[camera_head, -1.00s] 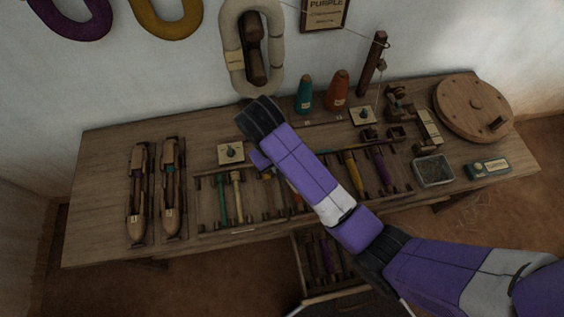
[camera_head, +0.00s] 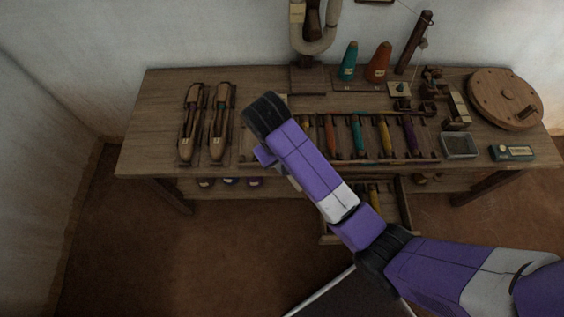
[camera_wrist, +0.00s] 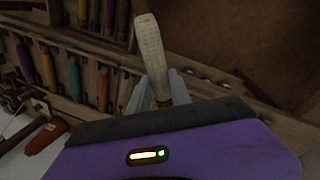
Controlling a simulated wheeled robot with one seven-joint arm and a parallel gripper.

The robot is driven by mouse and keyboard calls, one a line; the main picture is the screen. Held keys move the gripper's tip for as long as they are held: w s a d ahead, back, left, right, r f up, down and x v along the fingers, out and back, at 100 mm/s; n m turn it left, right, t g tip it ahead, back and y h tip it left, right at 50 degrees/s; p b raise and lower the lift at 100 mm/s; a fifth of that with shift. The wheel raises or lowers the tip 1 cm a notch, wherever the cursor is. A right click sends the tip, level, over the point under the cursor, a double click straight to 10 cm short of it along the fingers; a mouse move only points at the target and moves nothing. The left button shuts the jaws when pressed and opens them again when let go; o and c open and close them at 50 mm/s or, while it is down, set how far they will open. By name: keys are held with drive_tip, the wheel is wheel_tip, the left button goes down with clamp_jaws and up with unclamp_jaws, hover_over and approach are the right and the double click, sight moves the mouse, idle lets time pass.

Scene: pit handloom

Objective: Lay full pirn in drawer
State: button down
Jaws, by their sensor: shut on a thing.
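A pale cream, ribbed pirn (camera_wrist: 150,45) stands out from between the fingers of my gripper (camera_wrist: 157,85) in the wrist view. The gripper is shut on its lower part. In the head view my wrist and arm hide the gripper and the pirn. The drawer (camera_head: 404,208) is pulled out under the front of the table, partly hidden by my arm, with yellow and other pirns in it. In the wrist view the drawer (camera_wrist: 56,14) shows at the top left, left of the held pirn and apart from it.
The table (camera_head: 152,120) carries two shuttles (camera_head: 205,125), a rack of coloured pirns (camera_head: 436,150), teal and orange cones (camera_head: 378,62), a round wooden disc (camera_head: 505,98) and a small metal tray (camera_head: 459,146). Open floor (camera_head: 130,250) lies at the front left.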

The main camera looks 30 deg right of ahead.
drive_tip(key=s+d+f+m+y+p, duration=0.1)
drive_tip(key=s+d+f+m+p, duration=0.2)
drive_tip(key=d, duration=0.7)
drive_tip(key=s+d+f+m+p, duration=0.15)
drive_tip(key=s+d, duration=0.25)
drive_tip(key=d, duration=0.5)
drive_tip(key=s+d+f+m+y+p, duration=0.1)
drive_tip(key=s+d+f, duration=1)
drive_tip(key=s, duration=0.3)
drive_tip(key=shift+s+d+m+y, duration=0.3)
drive_tip(key=shift+d+m, duration=0.05)
drive_tip(key=shift+d, duration=0.55)
drive_tip(key=shift+f, duration=0.2)
wheel_tip(320, 180, down, 9)
drive_tip(key=b, duration=0.8)
drive_tip(key=shift+r, duration=0.1)
